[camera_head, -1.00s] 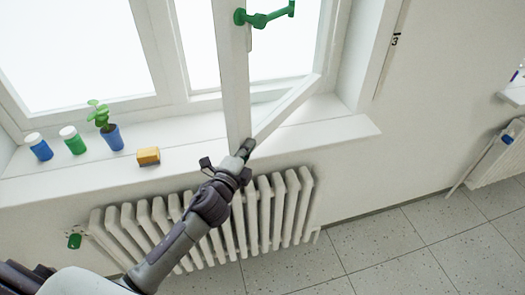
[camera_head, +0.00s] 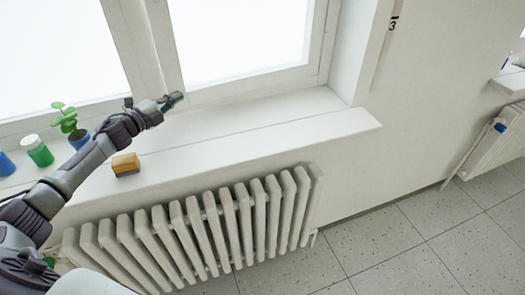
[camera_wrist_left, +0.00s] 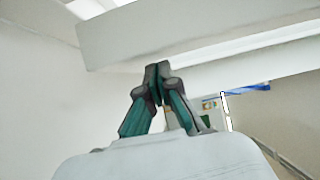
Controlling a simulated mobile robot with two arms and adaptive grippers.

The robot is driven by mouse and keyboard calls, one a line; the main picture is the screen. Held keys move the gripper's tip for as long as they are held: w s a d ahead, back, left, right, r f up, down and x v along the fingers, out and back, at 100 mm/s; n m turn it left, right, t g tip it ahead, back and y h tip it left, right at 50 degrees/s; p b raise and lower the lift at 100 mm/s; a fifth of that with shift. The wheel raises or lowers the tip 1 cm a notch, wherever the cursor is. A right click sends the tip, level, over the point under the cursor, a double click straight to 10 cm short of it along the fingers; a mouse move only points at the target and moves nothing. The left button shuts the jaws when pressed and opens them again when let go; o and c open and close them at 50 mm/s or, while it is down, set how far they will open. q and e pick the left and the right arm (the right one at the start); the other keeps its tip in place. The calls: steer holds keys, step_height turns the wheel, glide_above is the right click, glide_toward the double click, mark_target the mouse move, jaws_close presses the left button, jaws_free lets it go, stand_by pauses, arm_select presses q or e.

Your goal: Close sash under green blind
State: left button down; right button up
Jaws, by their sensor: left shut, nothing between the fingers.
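The white window sash (camera_head: 255,82) fills the right half of the window in the head view and now lies in line with its frame, seemingly flush. Its handle and the green blind are out of view. My left gripper (camera_head: 173,99) is shut and empty, low near the sash's bottom left corner, above the sill. In the left wrist view my left gripper (camera_wrist_left: 157,72) has its fingertips together close under a white bar (camera_wrist_left: 180,35); I cannot tell whether they touch. My right gripper is not in view.
On the sill (camera_head: 270,128) stand a plant in a blue pot (camera_head: 78,138), a green jar (camera_head: 40,154), a blue jar (camera_head: 5,164) and a yellow-brown block (camera_head: 126,164). A radiator (camera_head: 215,225) is below. Floor (camera_head: 400,250) at the right is clear.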

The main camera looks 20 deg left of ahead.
arm_select(q)
steer(key=shift+w+a+r, duration=0.1)
steer(key=shift+w+a, duration=0.3)
steer(key=shift+a, duration=0.1)
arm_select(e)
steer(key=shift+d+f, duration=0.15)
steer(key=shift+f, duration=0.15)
